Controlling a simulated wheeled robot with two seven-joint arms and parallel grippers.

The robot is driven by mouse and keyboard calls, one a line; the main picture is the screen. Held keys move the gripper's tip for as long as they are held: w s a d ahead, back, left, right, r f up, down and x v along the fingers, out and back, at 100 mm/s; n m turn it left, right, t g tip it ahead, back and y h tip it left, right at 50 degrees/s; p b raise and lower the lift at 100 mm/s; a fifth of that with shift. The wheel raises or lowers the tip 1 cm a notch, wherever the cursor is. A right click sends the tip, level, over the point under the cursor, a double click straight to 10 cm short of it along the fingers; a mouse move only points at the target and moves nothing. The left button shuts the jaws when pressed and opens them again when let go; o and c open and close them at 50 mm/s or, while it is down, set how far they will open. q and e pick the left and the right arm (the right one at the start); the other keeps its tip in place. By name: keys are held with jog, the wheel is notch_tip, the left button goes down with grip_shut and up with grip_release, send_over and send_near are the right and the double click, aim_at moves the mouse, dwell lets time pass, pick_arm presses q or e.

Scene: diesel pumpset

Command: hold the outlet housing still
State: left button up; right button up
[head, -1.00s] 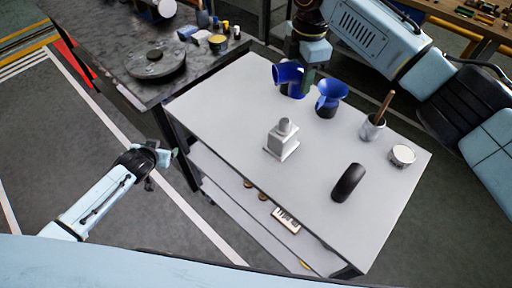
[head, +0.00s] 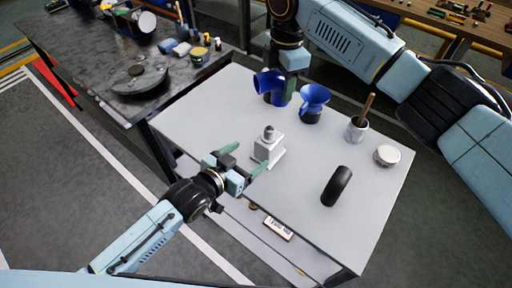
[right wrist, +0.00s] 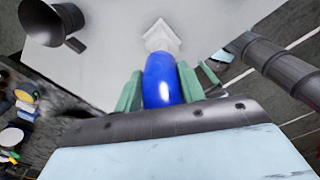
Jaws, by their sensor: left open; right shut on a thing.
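A blue elbow-shaped piece (head: 268,82), which I take for the outlet housing, is at the far left part of the table (head: 205,112). My right gripper (head: 288,92) is shut on it; in the right wrist view the blue piece (right wrist: 161,80) sits between the two green fingers. Whether it touches the table is hard to tell. My left gripper (head: 245,161) is open and empty, at the table's front left edge. Its fingers point at a pale block with a round knob (head: 268,150) and are close beside it; contact is unclear.
A blue funnel-shaped piece (head: 313,97) stands right of the elbow. A cup with a brush handle (head: 356,128), a round white tin (head: 387,156) and a black cylinder (head: 337,186) stand on the right. A dark workbench (head: 100,65) adjoins on the left.

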aim_at(269, 140)
pick_arm(q)
jog(key=x, duration=1.1)
jog(key=shift+c, duration=0.2)
jog(key=shift+c, duration=1)
jog(key=c, duration=1.2)
jog(key=shift+c, duration=0.2)
